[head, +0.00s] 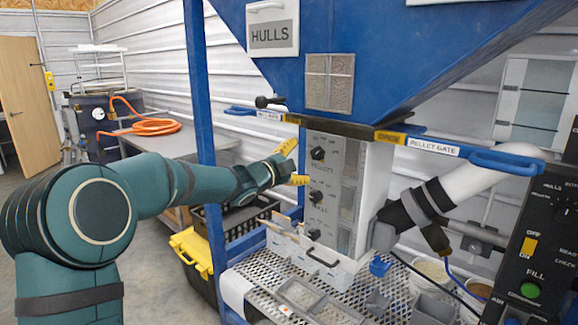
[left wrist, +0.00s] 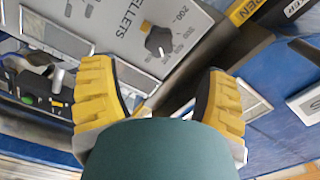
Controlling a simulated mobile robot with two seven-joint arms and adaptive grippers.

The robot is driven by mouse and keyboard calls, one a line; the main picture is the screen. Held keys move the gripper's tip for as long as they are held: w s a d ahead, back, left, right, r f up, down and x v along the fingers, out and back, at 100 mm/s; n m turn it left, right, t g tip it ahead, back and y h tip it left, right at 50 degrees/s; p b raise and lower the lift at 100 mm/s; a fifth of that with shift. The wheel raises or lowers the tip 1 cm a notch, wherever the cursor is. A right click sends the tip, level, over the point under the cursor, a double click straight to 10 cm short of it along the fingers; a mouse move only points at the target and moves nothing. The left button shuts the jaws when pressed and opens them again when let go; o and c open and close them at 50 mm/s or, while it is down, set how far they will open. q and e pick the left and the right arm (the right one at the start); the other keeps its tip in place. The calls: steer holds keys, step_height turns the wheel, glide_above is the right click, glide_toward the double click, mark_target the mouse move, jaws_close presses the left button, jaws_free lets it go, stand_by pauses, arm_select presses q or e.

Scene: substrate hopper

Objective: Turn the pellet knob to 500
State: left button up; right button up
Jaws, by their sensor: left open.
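The pellet knob (left wrist: 160,41) is a black round knob with a pale pointer mark, beside the printed word PELLETS and a 200 mark in the left wrist view. In the head view it appears to be the top knob (head: 318,153) on the upright grey control panel (head: 343,215); the lettering there is too small to be sure. My left gripper (head: 293,164) is open, its yellow fingers just left of the panel. In the left wrist view my left gripper (left wrist: 165,100) has a wide empty gap, with the knob beyond it, apart from both fingers. My right gripper is not in view.
Two more black knobs, a middle one (head: 316,196) and a lower one (head: 314,235), sit below. The blue hopper (head: 390,60) and the pellet gate bar (head: 432,146) overhang the panel. A mesh shelf (head: 255,268) lies below.

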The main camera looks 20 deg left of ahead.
arm_select(q)
steer(key=v, duration=0.3)
steer(key=shift+s+a, duration=0.1)
steer(key=shift+s, duration=0.2)
steer(key=shift+f, duration=0.15)
steer(key=s+d+f+n+g+y, duration=0.1)
steer(key=s+d+f+n+g, duration=0.15)
steer(key=f, duration=0.75)
steer(key=s+d+f+n+g, duration=0.2)
steer(key=d+f+n, duration=0.2)
steer(key=f, duration=0.6)
steer(key=s+d+f+n+g+y, duration=0.1)
steer(key=s+d+f+n+g, duration=0.2)
steer(key=f, duration=0.7)
steer(key=s+d+f+n+g, duration=0.2)
steer(key=s+f+n, duration=0.1)
steer(key=s+f, duration=0.3)
steer(key=s+d+f+n+g, duration=0.3)
steer(key=s+f, duration=0.4)
steer(key=s, duration=0.4)
steer(key=s+d+f+n+g, duration=0.2)
steer(key=s+f+n+g, duration=0.1)
steer(key=s+f, duration=0.4)
steer(key=shift+s+d, duration=0.35)
steer(key=shift+s, duration=0.85)
